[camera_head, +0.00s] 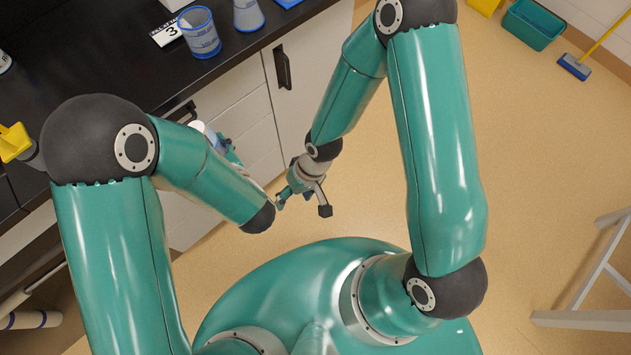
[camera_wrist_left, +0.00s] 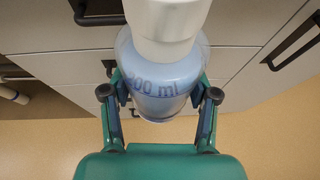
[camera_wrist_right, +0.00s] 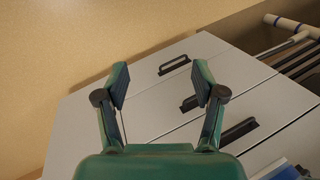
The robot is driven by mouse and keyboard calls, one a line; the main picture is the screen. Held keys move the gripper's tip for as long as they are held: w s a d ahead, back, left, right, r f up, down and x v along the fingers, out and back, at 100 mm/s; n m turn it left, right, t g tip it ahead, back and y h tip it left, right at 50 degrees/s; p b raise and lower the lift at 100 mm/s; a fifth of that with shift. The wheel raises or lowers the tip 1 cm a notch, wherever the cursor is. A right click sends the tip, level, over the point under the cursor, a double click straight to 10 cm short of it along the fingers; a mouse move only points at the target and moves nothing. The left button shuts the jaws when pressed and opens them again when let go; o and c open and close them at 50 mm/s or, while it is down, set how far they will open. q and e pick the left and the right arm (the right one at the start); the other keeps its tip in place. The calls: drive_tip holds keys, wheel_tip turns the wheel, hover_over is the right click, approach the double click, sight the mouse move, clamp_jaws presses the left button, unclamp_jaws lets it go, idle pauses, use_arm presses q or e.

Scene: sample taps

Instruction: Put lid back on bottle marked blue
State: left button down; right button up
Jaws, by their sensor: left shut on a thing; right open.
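A bluish translucent bottle (camera_wrist_left: 160,85) with "300 ml" print and a white cylindrical top (camera_wrist_left: 168,25) fills the middle of the left wrist view. My left gripper (camera_wrist_left: 158,92) is shut around the bottle's body. I cannot tell whether the white top is a lid or a neck. In the head view the held bottle is mostly hidden behind my left forearm, with a white bit (camera_head: 197,127) showing. My right gripper (camera_head: 303,200) is open and empty over the floor, right of the left gripper. It also shows open in the right wrist view (camera_wrist_right: 162,79). No loose lid is clearly visible.
The black counter (camera_head: 110,75) carries a blue-marked beaker (camera_head: 201,36), a flask (camera_head: 248,14) and a card with "3" (camera_head: 167,35). White drawers with dark handles (camera_head: 282,67) stand below.

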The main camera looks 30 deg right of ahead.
drive_tip(key=s+d+f+m, duration=0.2)
drive_tip(key=s+d+f, duration=0.1)
drive_tip(key=s+f, duration=0.1)
drive_tip(key=shift+s+d+t, duration=0.25)
drive_tip(key=shift+t, duration=0.15)
use_arm(q)
drive_tip(key=shift+r, duration=0.1)
drive_tip(key=s+a+r+n+g+y, duration=0.1)
drive_tip(key=a+n+g+y, duration=0.3)
drive_tip(key=a+n+y, duration=0.4)
drive_tip(key=s+a, duration=0.1)
drive_tip(key=a, duration=0.6)
drive_tip(key=shift+a+r+g, duration=0.2)
drive_tip(key=shift+r+g, duration=0.2)
use_arm(e)
drive_tip(key=shift+c, duration=0.3)
